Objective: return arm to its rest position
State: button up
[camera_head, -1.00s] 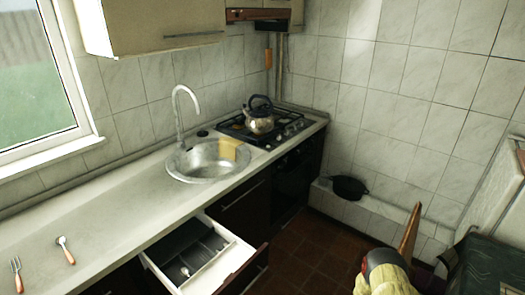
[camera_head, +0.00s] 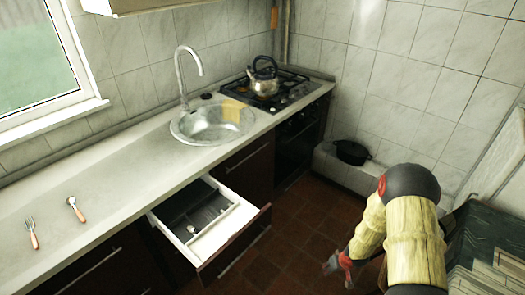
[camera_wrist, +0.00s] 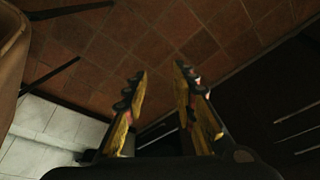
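My arm (camera_head: 415,215), with a wood-coloured cover and dark joints, is folded at the lower right of the head view. My gripper (camera_head: 335,265) hangs low over the brown tiled floor, to the right of the open drawer and apart from it. In the wrist view my gripper (camera_wrist: 160,76) has its two yellow and black fingers spread. Only floor shows between them, so it is open and empty.
The open drawer (camera_head: 238,222) holds a grey tray with a spoon (camera_head: 191,229). A fork (camera_head: 32,232) and another spoon (camera_head: 75,209) lie on the counter (camera_head: 110,185). A kettle (camera_head: 265,80) stands on the hob. A black pot (camera_head: 352,152) sits on the ledge. Floor (camera_head: 305,215) is free.

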jog(key=s+d+r+g+h, duration=0.15)
jog(key=s+r, duration=0.35)
jog(key=r, duration=0.6)
jog(key=s+d+r+g+h, duration=0.15)
jog(key=s+r, duration=0.25)
jog(key=r, duration=0.8)
jog(key=s+a+r+t, duration=0.1)
jog(key=s+a+r, duration=0.3)
jog(key=r, duration=0.5)
jog(key=s+a+r+t+y, duration=0.1)
jog(key=s+a+r, duration=0.3)
jog(key=r, duration=0.6)
jog(key=s+a+r+m+t+y, duration=0.1)
jog(key=s+a+r+t, duration=0.2)
jog(key=r, duration=0.7)
jog(key=s+a, duration=0.2)
jog(key=s, duration=0.2)
jog(key=shift+s+r, duration=0.15)
jog(key=shift+s, duration=0.15)
